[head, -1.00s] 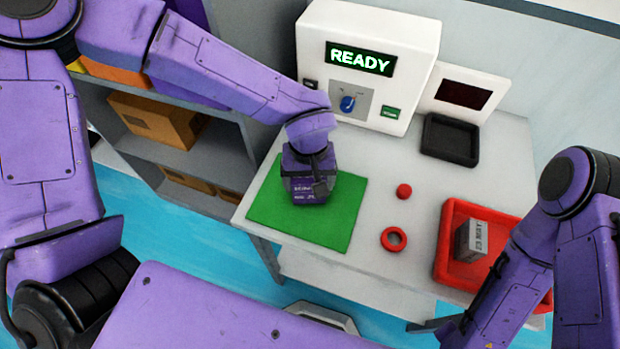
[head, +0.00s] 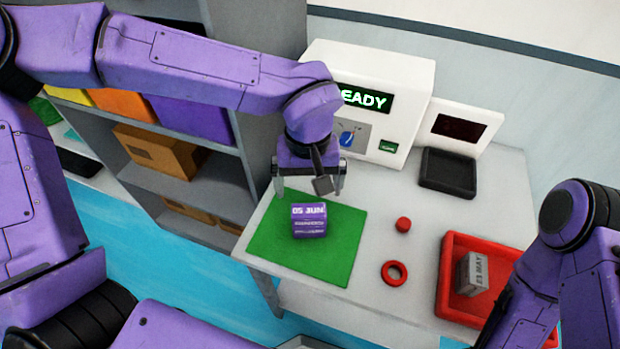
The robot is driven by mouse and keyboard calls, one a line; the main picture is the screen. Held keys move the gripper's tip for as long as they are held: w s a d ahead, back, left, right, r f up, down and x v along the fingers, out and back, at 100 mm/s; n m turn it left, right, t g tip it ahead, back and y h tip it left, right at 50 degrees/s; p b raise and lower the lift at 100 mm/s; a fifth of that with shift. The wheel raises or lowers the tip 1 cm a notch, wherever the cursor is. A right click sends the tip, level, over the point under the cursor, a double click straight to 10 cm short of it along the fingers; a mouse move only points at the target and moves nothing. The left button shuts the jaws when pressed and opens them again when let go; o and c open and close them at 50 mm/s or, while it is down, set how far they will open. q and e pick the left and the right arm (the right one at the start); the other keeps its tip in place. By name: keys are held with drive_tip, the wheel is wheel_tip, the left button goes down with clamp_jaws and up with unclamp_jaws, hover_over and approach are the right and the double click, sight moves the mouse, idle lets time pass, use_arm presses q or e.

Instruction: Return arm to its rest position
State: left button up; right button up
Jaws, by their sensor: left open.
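My left gripper (head: 310,190) is open and empty, pointing down above the back part of the green mat (head: 325,264). My left arm reaches in from the upper left, over the shelf unit. My right arm comes in at the lower right; its gripper is not visible.
A white machine (head: 405,90) reading "READY", partly covered by my left arm, stands behind the mat. A black tray (head: 448,172) is right of it. A red ball (head: 403,224), a red ring (head: 394,272) and a red tray (head: 452,307) holding a grey box (head: 471,274) lie to the right.

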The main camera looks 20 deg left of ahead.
use_arm(q)
drive_tip(key=shift+r, duration=0.45)
